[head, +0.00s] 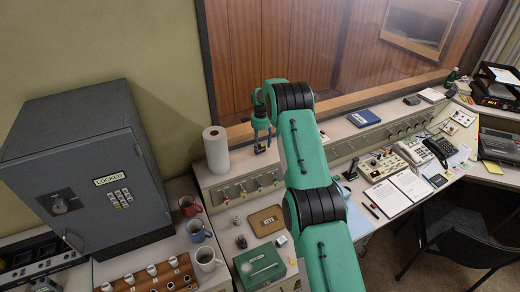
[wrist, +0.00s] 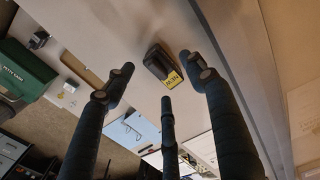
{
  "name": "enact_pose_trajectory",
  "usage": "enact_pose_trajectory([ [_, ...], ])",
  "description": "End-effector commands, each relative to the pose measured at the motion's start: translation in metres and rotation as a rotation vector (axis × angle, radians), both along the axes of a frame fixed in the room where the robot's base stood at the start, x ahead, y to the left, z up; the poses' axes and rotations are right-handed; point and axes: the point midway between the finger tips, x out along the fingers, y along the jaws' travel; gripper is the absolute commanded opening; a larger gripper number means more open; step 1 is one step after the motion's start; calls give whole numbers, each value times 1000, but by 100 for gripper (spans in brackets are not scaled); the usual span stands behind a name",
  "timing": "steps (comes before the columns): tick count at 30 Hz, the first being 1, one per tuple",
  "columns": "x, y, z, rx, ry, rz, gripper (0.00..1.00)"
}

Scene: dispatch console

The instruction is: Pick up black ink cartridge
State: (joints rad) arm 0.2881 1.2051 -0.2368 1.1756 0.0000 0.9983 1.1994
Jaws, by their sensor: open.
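The black ink cartridge, a small black block with a yellow label, (wrist: 158,60) lies on a pale surface in the wrist view. I cannot make it out in the head view, where my arm covers part of the console. My gripper (wrist: 160,80) is open, with its dark fingers spread around the cartridge in the picture. Nothing is between the fingers, and they look apart from the cartridge. In the head view my gripper (head: 262,143) points down over the raised ledge, right of the paper towel roll.
The paper towel roll (head: 216,150) stands close left of my gripper. The green cash box (head: 260,266), the keys box (head: 267,220) and several mugs (head: 198,231) sit lower, by the grey safe (head: 90,170). The wooden window frame (head: 345,98) rises behind the ledge.

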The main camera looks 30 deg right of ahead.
Motion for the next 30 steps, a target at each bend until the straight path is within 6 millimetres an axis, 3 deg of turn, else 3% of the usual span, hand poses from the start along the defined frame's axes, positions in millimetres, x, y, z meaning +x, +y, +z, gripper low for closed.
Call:
enact_pose_trajectory([
  [9,0,0,-25,0,0,0,55],
  [28,0,0,-28,0,-1,0,55],
  [30,0,0,-28,0,-1,0,41],
])
